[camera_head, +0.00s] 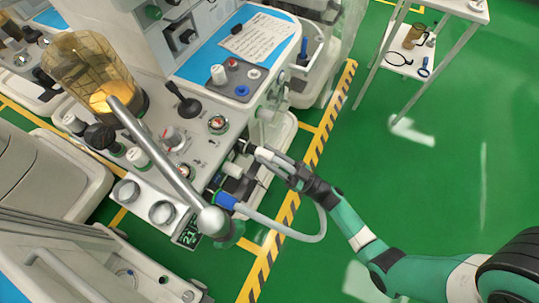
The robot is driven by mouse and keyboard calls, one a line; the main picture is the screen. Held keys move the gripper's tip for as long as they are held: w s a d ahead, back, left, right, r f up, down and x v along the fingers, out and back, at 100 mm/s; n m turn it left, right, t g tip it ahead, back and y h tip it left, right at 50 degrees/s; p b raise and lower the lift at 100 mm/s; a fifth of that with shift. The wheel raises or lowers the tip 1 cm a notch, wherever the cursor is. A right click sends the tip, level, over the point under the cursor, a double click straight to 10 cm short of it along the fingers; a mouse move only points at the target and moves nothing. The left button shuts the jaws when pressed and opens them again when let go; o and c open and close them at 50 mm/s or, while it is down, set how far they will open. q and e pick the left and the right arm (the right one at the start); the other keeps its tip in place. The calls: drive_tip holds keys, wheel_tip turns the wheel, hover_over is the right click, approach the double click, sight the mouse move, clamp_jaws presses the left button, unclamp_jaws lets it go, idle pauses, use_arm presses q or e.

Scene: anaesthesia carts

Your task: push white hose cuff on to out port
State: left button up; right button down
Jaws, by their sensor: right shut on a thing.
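My right gripper (268,159) reaches in from the right to the side of the anaesthesia cart (178,118). The gripper points left at the cart's side, where the ports are. I cannot tell whether the cuff touches the out port. A blue hose cuff (225,200) sits lower on the cart's side. From it a grey hose (280,229) loops right and up behind my right wrist. My left gripper is not in view.
A grey metal tube with a ball end (212,221) slants across the cart front. An amber canister (92,73) stands at upper left. A white side table (448,10) with tools on its lower shelf is at upper right. Green floor is clear on the right.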

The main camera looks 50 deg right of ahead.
sight(260, 153)
drive_tip(key=shift+w+a+b, duration=0.2)
drive_tip(key=shift+w+b, duration=0.05)
drive_tip(key=shift+w, duration=0.45)
drive_tip(key=shift+w+a+b, duration=0.15)
drive_tip(key=shift+w+b, duration=0.1)
drive_tip(key=shift+w, duration=0.4)
idle(0.4)
drive_tip(key=shift+c, duration=2)
unclamp_jaws()
drive_tip(key=shift+w, duration=0.1)
drive_tip(key=p+v, duration=0.1)
drive_tip(key=v, duration=1)
drive_tip(key=shift+s, duration=0.35)
drive_tip(key=shift+d+f, duration=0.1)
